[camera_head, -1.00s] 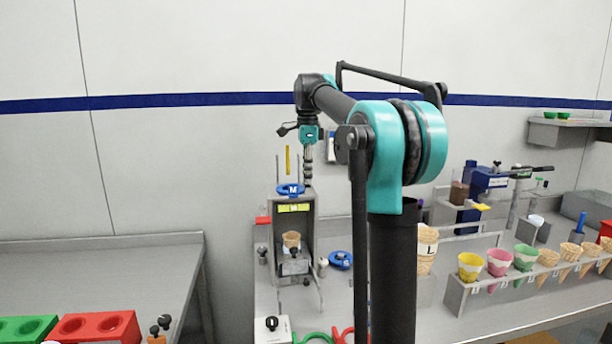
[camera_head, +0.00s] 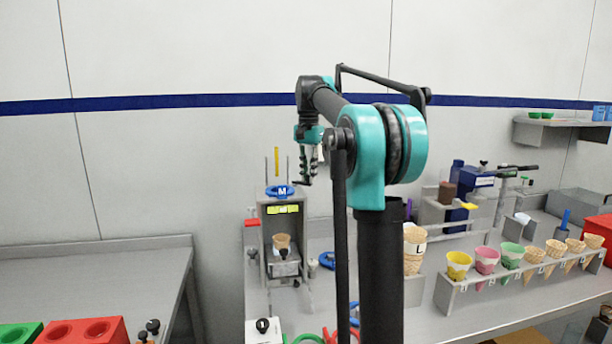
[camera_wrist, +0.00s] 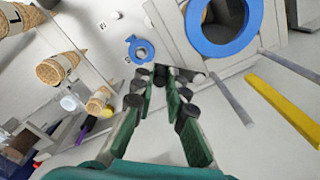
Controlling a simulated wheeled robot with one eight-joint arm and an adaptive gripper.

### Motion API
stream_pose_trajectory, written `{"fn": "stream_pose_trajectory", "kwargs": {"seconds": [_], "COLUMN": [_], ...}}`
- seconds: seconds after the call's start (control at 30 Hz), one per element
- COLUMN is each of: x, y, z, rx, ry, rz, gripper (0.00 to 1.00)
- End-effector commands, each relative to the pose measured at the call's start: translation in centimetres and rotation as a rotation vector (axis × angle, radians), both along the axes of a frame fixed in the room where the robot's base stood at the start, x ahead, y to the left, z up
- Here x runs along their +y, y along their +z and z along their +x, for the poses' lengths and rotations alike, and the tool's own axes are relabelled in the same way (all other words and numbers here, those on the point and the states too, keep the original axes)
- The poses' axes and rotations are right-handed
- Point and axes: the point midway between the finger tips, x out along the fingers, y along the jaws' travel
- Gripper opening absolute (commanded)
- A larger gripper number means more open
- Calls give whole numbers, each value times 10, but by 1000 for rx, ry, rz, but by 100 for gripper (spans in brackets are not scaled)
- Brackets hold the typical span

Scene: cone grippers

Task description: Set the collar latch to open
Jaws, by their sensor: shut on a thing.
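The blue collar (camera_head: 279,192) marked M sits on top of the grey stand (camera_head: 264,228), and its ring (camera_wrist: 225,47) shows at upper right in the wrist view. My gripper (camera_head: 308,180) points down just right of the collar. Its fingers (camera_wrist: 163,82) are closed together on a small dark piece, beside the collar and at the stand's edge. This piece seems to be the latch's knob or lever, but the fingertips hide most of it. I cannot tell the latch's position.
A yellow stick (camera_head: 276,162) and thin upright rods rise behind the collar. A cone (camera_head: 281,242) stands inside the stand. A smaller blue ring (camera_head: 327,260) lies on the bench to the right. A rack (camera_head: 452,296) of cones is further right.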

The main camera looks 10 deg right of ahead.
Motion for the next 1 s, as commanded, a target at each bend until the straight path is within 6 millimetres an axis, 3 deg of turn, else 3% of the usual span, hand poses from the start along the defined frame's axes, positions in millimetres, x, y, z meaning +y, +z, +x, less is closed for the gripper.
{"fn": "stream_pose_trajectory", "kwargs": {"seconds": [0.4, 0.97, 1.0], "x": [-6, -7, -7], "y": [0, 0, 0], "z": [8, 9, 9], "rx": [0, 0, 0], "ry": [194, 222, 222], "rz": [0, 0, 0], "gripper": [0, 0, 17]}}
